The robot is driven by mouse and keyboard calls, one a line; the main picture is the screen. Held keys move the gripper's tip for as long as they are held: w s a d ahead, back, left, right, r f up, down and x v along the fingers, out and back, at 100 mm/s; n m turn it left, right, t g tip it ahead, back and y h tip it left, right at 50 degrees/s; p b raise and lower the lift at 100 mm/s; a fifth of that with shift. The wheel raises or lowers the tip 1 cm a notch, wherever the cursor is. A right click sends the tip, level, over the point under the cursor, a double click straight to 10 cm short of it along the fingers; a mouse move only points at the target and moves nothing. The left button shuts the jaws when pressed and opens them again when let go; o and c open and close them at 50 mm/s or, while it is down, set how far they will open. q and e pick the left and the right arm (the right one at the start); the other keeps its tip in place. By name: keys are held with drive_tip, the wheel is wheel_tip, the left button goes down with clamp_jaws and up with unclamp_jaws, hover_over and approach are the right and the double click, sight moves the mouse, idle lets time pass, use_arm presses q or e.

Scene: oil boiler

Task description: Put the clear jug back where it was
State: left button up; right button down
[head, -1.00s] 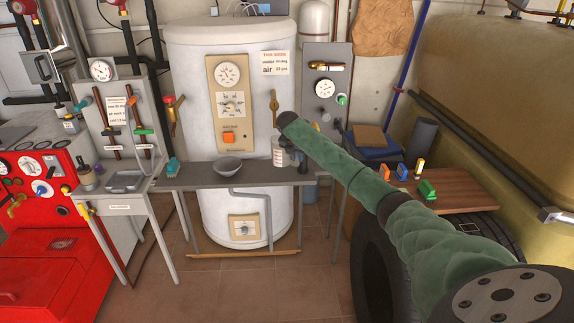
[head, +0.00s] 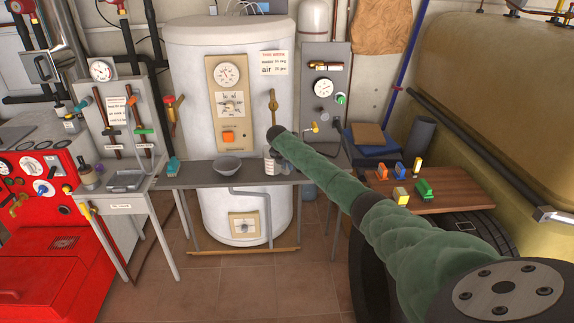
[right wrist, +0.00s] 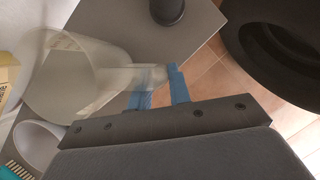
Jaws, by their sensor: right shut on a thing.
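The clear jug (head: 270,162) with white markings shows at the right part of the narrow grey bench (head: 195,181), in front of the white boiler tank. My right arm's end partly covers it in the head view. In the right wrist view the jug (right wrist: 70,80) is see-through and lies to the left of the blue fingers. My right gripper (right wrist: 162,90) is shut on the jug's handle. I cannot tell whether the jug's base touches the bench. My left gripper is not in view.
The bench between bowl and clip is clear.

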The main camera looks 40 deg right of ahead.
drive_tip(key=c, duration=1.3)
unclamp_jaws()
drive_tip(key=shift+a+r, duration=0.1)
drive_tip(key=shift+r, duration=0.25)
use_arm(q)
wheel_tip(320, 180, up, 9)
drive_tip(key=b, duration=0.2)
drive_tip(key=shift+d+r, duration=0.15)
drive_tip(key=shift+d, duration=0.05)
use_arm(e)
drive_tip(key=v, duration=1.1)
